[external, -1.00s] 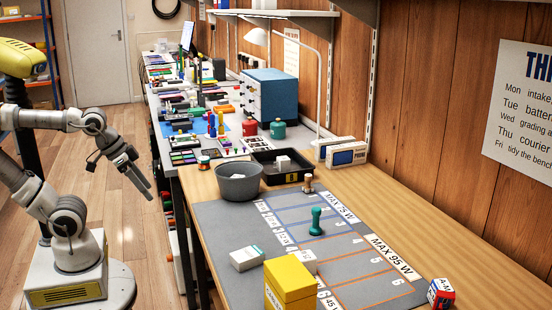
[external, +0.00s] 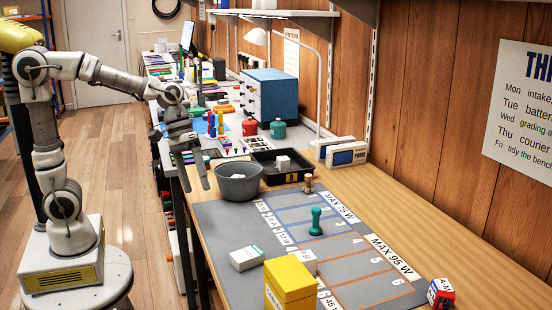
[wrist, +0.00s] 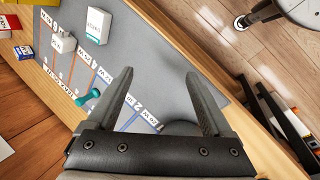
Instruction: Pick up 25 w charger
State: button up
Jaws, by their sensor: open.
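A white charger block (external: 303,258) stands on the grey mat behind the yellow box, partly hidden by it. It also shows in the wrist view (wrist: 63,42) with a small label on top that I cannot read surely. A white box with a teal edge (external: 247,258) lies to its left on the mat; it also shows in the wrist view (wrist: 97,26). My gripper (external: 197,186) is open and empty, pointing down near the bench's left edge, beside the grey bowl. Its two spread fingers show in the wrist view (wrist: 157,76), well away from the charger.
The grey mat (external: 220,220) has numbered lanes marked MAX 75 W and MAX 95 W. A grey bowl (external: 240,187) is close to my gripper. A teal stamp (external: 316,222) stands upright on the mat. A yellow box (external: 290,287) is at the front. A black tray (external: 268,174) lies behind.

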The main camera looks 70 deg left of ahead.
jog(key=w+d+n+g+h+p, duration=0.2)
jog(key=w+d+n+h+p, duration=0.25)
jog(key=w+d, duration=0.4)
jog(key=n+h+p, duration=0.3)
jog(key=n+h, duration=0.2)
jog(key=n, duration=0.2)
send_near(306, 256)
jog(key=b+x, duration=0.1)
jog(key=x, duration=0.1)
jog(key=b+x, duration=0.2)
jog(key=shift+w+a+f+b, duration=0.1)
jog(key=shift+w+f+b, duration=0.05)
jog(key=shift+f+b, duration=0.2)
jog(key=shift+r+b+x, duration=0.15)
jog(key=shift+b+x, duration=0.4)
jog(key=shift+x, duration=0.9)
jog(key=shift+r+b+x, duration=0.15)
jog(key=shift+b+x, duration=0.35)
jog(key=shift+x, duration=1)
grip_shut()
